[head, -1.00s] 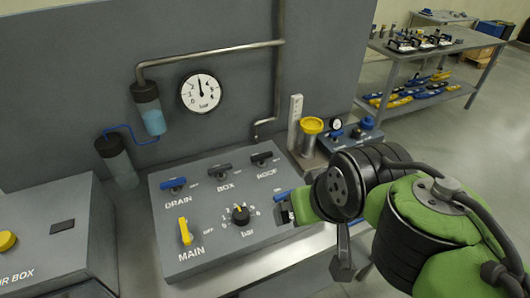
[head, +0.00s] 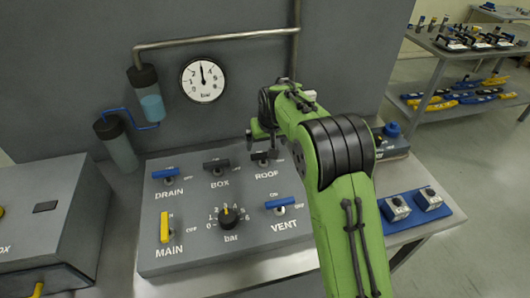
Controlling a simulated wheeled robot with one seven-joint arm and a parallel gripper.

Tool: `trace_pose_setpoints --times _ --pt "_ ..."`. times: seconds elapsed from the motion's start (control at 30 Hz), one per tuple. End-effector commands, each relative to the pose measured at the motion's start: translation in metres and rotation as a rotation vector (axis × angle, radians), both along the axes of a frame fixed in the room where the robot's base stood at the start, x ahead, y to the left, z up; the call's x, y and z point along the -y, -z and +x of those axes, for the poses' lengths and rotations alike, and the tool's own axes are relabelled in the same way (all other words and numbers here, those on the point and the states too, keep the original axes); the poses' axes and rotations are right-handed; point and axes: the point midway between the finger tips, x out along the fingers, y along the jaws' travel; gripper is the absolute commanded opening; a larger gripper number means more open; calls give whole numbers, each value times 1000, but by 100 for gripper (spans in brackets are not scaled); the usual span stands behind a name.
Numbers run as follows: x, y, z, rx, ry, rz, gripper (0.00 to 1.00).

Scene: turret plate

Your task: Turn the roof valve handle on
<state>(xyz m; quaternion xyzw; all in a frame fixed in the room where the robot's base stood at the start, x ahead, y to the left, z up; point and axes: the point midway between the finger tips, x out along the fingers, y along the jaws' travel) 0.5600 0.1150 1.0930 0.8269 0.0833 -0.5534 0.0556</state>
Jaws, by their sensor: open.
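The ROOF valve handle (head: 260,155) is a short black bar at the top right of the grey valve panel (head: 190,252). It appears to lie crosswise, and its right part is close to or behind my gripper. My gripper (head: 262,136) is open, at the back edge of the panel just above the ROOF handle in the picture. I cannot tell whether the fingers touch the handle. Its fingers are small and dark here, and my green arm reaches in from the lower right, covering the area right of the ROOF label.
Nearby are the black BOX handle (head: 216,165), blue DRAIN handle (head: 166,174), yellow MAIN handle (head: 165,227), blue VENT handle (head: 283,203) and a black bar knob (head: 229,217). A pressure gauge (head: 203,80) and pipe (head: 215,43) are on the wall behind.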

Motion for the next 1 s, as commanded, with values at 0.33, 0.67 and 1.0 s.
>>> trace_pose_setpoints --times 0.33,0.67,1.0 --pt "-5 70 28 -1 0 0 100" --pt "-6 78 32 1 0 0 100" --pt "-6 78 31 1 0 0 60"
